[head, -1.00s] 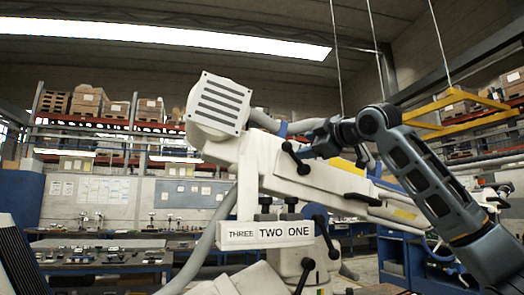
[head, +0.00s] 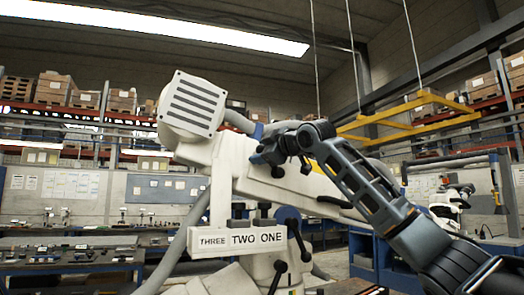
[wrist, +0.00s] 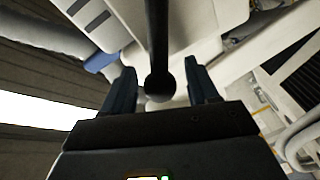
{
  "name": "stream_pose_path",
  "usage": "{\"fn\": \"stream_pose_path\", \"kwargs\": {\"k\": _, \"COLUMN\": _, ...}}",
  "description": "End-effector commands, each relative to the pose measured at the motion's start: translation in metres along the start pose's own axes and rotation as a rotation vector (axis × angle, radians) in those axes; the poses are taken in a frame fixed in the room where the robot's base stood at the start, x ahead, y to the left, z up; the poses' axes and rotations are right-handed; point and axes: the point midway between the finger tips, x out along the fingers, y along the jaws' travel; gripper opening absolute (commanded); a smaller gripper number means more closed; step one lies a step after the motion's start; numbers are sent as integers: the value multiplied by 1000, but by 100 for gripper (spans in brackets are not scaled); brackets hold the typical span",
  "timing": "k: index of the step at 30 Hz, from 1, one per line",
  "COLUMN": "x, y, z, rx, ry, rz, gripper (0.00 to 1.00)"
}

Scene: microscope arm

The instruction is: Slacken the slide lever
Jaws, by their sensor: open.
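A big white microscope arm stands in the head view, its boxy head (head: 192,103) at the upper left. A black lever with a ball knob (head: 277,172) shows on the side of its beam, partly hidden by my gripper. In the wrist view a black lever (wrist: 158,40) hangs down with its ball knob between my fingers. It appears to be the same lever; I see no label naming it. My gripper (head: 268,155) is at the beam. In the wrist view my gripper (wrist: 160,72) is open, one finger on each side of the lever, with gaps visible.
Another black ball-ended lever (head: 300,240) is on the column below. A yellow frame (head: 410,115) hangs on cables behind. Workbenches and racks with boxes (head: 120,98) fill the background.

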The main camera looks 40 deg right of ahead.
Motion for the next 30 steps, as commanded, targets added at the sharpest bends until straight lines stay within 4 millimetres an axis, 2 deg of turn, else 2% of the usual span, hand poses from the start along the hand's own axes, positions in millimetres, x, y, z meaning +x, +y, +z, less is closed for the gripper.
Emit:
{"fn": "stream_pose_path", "kwargs": {"k": 2, "x": 0, "y": 0, "z": 0, "rx": 0, "ry": 0, "rz": 0, "gripper": 56}}
{"fn": "stream_pose_path", "kwargs": {"k": 19, "x": 0, "y": 0, "z": 0, "rx": 0, "ry": 0, "rz": 0, "gripper": 2}}
{"fn": "stream_pose_path", "kwargs": {"k": 30, "x": -2, "y": -2, "z": -2, "rx": 7, "ry": 2, "rz": 0, "gripper": 0}}
